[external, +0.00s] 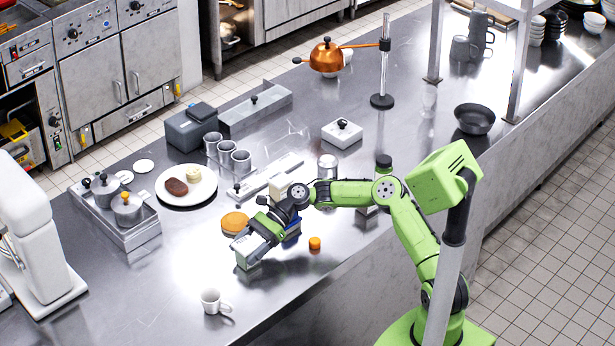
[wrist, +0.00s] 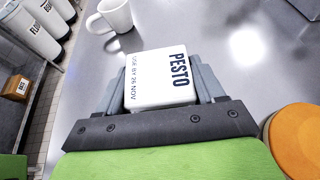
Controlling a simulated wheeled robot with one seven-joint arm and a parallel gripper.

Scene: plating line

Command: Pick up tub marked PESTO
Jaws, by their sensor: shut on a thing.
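The tub marked PESTO (wrist: 160,80) is white, with dark lettering and a use-by line on its face. It sits between the two fingers of my gripper (wrist: 158,88) in the wrist view, with a finger against each side. In the external view my gripper (external: 248,258) is low over the steel counter (external: 170,275), near its front left part. The tub is mostly hidden there by the fingers. I cannot tell whether the tub is touching the counter or slightly above it.
A white mug (external: 211,301) stands in front of my gripper. An orange disc (external: 235,222) lies behind it, and a small orange item (external: 314,243) stands to the right. A plate of food (external: 187,202) and a tray of lidded pots (external: 150,226) are farther back. Counter left of the gripper is clear.

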